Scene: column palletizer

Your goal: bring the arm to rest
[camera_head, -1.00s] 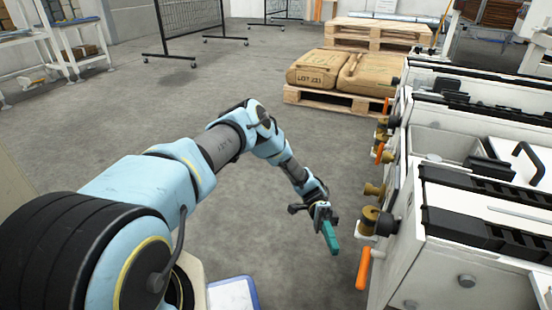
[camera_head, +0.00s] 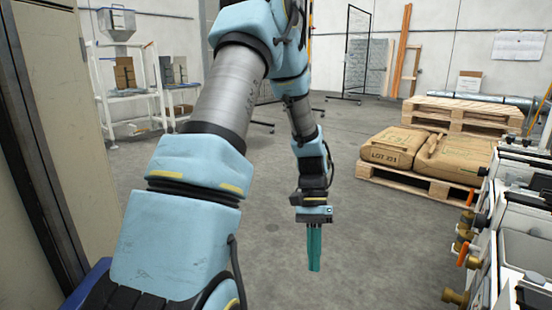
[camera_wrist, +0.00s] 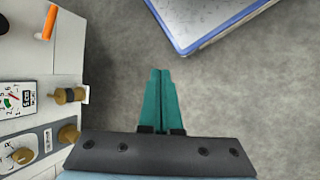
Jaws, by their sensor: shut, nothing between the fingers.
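My gripper (camera_head: 315,268) hangs at the end of my blue and grey arm in the head view, with its teal fingers pointing down over open floor. The fingers are together and hold nothing. In the wrist view the gripper (camera_wrist: 162,75) shows the two teal fingers side by side over bare grey floor. My arm is raised and bent, with its upper part near the top of the head view.
White machines with orange-handled brass valves (camera_head: 463,250) stand at the right. Brown sacks (camera_head: 395,147) lie on a wooden pallet (camera_head: 410,180) behind. A white shelf stand (camera_head: 130,82) is at back left.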

